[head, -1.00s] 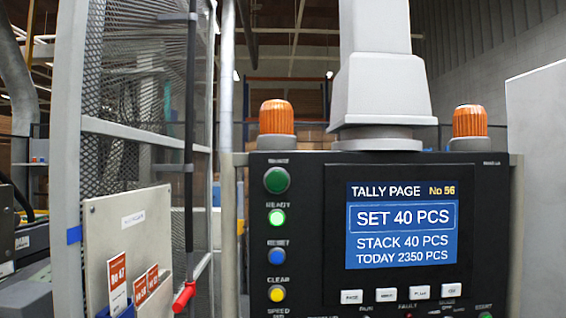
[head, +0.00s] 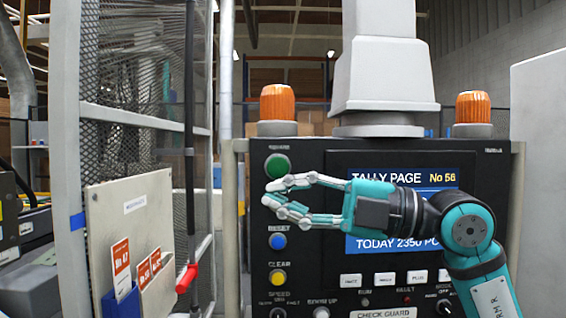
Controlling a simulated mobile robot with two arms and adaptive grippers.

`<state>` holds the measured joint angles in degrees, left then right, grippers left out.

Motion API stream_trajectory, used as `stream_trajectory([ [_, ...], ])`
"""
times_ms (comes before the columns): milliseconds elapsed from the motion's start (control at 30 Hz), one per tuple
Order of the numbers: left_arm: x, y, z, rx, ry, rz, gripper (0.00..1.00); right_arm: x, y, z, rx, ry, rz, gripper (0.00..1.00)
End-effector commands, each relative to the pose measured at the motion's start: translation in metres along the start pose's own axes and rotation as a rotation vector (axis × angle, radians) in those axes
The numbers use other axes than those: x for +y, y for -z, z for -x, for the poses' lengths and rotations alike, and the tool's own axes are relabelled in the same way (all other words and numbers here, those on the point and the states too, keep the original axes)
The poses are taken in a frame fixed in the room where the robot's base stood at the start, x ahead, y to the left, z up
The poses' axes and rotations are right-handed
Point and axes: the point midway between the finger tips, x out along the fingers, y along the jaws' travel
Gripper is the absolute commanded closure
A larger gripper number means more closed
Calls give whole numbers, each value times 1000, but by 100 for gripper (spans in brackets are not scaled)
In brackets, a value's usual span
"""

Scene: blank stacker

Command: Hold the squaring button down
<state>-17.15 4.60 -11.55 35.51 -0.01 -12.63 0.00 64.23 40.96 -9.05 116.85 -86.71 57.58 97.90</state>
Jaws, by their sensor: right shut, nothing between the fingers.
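The green squaring button (head: 278,166) is at the upper left of the black control panel (head: 500,220), under a small label that seems to read SQUARE. My right gripper (head: 267,192) comes in from the right across the panel. Its fingertips are together and empty, just below the green button in the picture. I see no contact with the button, and the distance to the panel is hard to judge. The gripper hides the READY lamp and the middle of the tally screen (head: 400,243). My left gripper is not in view.
A blue RESET button (head: 277,240) and a yellow CLEAR button (head: 278,277) sit below the gripper. Orange beacons (head: 277,103) stand on the panel top. A mesh guard (head: 140,60) and a card board (head: 140,225) stand at left.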

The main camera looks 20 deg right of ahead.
Motion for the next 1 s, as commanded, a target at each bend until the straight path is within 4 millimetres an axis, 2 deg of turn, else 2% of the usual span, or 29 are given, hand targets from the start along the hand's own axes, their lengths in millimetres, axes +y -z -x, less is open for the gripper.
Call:
stream_trajectory([
  [33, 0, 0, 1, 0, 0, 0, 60, 16, -6, 13, -97, 57, 36, 100],
  [200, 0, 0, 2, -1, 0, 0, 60, 46, -30, 54, -371, 147, 28, 100],
  [367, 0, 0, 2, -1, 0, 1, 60, 56, -37, 71, -467, 159, 9, 100],
  [767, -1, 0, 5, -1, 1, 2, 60, 55, -40, 66, -467, 162, 6, 100],
  [867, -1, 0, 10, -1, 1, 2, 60, 54, -44, 56, -465, 165, 4, 100],
  [1000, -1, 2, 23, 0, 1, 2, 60, 52, -56, 32, -463, 166, 4, 100],
])
